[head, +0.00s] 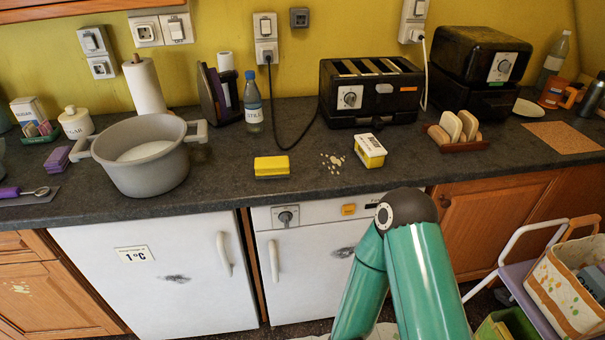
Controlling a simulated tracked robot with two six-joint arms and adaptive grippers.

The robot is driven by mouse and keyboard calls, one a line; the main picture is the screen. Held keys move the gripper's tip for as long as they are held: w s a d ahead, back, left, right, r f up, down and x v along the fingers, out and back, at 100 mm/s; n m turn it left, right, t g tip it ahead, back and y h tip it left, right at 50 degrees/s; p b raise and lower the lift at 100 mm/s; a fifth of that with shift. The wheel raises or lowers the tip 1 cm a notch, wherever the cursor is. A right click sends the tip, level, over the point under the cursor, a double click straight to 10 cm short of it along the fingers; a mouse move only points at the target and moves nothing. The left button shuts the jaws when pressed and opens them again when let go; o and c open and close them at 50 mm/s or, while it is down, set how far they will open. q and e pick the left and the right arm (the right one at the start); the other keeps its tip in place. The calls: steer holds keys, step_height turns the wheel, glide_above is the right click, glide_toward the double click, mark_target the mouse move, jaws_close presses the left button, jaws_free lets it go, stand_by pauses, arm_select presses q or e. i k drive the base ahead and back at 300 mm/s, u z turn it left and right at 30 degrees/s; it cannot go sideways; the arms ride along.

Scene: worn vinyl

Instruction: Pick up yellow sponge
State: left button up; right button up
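The yellow sponge (271,165) lies flat on the dark worktop near its front edge, left of the picture's middle. It is a small block with a bright yellow top and a darker lower band. Nothing touches it or covers it. A green arm of mine rises from the bottom edge, right of the middle, in front of the white appliance doors. Its elbow is below and to the right of the sponge. Neither of my grippers shows in the head view.
A grey pot (142,174) stands left of the sponge, a bottle (253,104) behind it. Pale crumbs (333,162) and a yellow-white tub (370,151) lie to its right. A black toaster (371,92) with a hanging cord stands behind. Bare worktop surrounds the sponge.

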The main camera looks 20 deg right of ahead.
mark_target(267, 168)
steer(key=u, duration=0.15)
steer(key=i, duration=0.85)
